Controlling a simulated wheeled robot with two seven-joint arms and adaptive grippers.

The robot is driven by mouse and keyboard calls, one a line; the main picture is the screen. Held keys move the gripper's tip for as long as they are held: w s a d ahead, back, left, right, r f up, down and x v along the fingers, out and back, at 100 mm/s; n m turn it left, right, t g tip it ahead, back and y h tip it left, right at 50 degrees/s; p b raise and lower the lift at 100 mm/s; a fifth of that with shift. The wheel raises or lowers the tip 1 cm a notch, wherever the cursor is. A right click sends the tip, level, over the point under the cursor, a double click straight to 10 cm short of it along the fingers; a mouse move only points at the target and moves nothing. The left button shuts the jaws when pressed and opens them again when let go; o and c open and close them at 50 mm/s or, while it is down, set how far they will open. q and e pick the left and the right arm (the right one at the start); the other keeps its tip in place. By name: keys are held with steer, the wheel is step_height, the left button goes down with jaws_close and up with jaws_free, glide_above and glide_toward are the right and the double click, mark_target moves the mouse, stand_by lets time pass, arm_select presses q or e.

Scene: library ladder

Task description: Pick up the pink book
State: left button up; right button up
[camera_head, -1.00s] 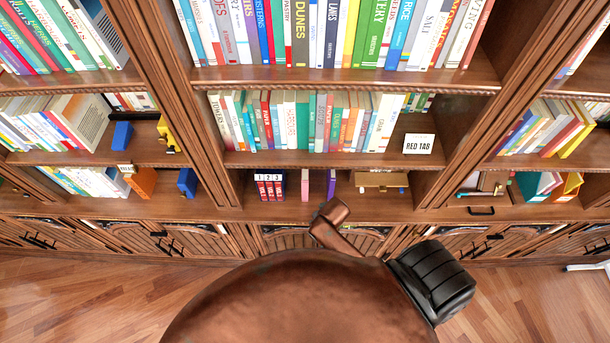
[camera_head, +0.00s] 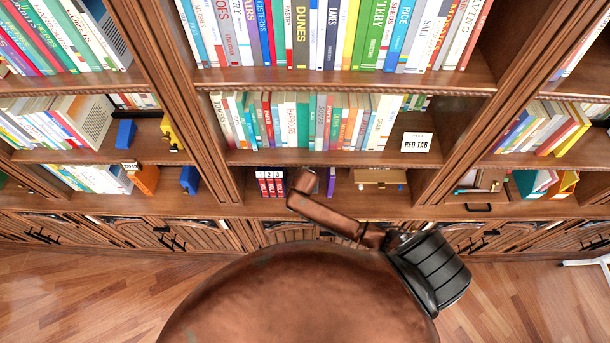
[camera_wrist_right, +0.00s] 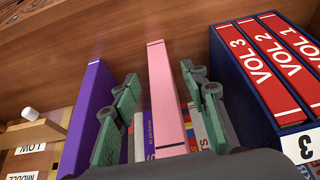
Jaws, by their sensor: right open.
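The pink book (camera_wrist_right: 163,95) stands in the wrist view, its narrow spine towards me, between the two green fingers of my right gripper (camera_wrist_right: 160,76). The gripper is open, with one finger on each side of the book. I cannot tell whether either finger touches it. In the head view my right arm hides the pink book and the gripper's fingers. My left gripper is in neither view.
A purple book (camera_wrist_right: 88,118) stands close beside the left finger; it also shows in the head view (camera_head: 331,182). A blue case (camera_wrist_right: 228,88) of red volumes stands right of the right finger. A wooden object (camera_head: 380,178) with small tags is on the same low shelf.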

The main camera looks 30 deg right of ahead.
steer(key=shift+p+x, duration=0.45)
steer(key=shift+x, duration=1.65)
steer(key=shift+c, duration=0.6)
jaws_close()
